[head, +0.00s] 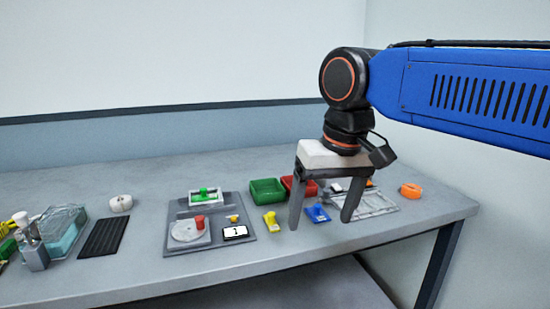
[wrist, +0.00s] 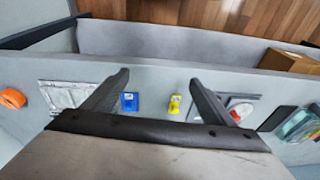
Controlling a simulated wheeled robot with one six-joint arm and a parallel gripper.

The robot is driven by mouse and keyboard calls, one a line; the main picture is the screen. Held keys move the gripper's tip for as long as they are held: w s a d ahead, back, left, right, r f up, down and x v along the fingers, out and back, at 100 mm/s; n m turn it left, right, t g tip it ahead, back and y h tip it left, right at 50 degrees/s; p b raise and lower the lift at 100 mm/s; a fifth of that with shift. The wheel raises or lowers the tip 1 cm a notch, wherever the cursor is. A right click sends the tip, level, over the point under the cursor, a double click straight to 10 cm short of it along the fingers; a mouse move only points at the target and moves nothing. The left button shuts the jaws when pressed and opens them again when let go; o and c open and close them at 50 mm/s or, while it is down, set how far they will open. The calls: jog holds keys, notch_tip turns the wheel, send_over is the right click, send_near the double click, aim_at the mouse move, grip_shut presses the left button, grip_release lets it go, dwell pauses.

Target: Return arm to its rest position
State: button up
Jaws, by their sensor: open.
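My gripper (head: 320,205) hangs from my blue arm, fingers pointing down, above the right part of the grey table (head: 150,275). Its two fingers are wide apart with nothing between them. In the wrist view my gripper (wrist: 160,84) is also open, and the table shows below it. A blue item (head: 317,213) and a yellow item (head: 270,220) lie on the table near the fingers. In the wrist view the blue item (wrist: 129,102) and the yellow item (wrist: 175,104) show between the fingers, lower down on the table.
A green bin (head: 267,191) and a partly hidden red bin (head: 290,182) stand behind the gripper. A grey tray (head: 255,246) holds a red cylinder (head: 198,222). An orange ring (head: 411,190) lies at right. A clear box (head: 62,228) stands at left. A cardboard box (wrist: 290,61) shows in the wrist view.

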jog(key=s+d+f+m+t, duration=0.1)
jog(key=s+d+f, duration=0.2)
jog(key=d+f, duration=0.3)
jog(key=s+d+f+m+t+h, duration=0.1)
jog(key=s+d+f, duration=0.2)
jog(key=d+f, duration=0.4)
jog(key=s+d+f+m, duration=0.1)
jog(key=s+d+f, duration=0.2)
jog(key=d+f, duration=0.3)
jog(key=shift+d+f+t, duration=0.35)
jog(key=shift+d+t, duration=0.05)
jog(key=shift+d, duration=0.15)
jog(key=shift+r, duration=0.1)
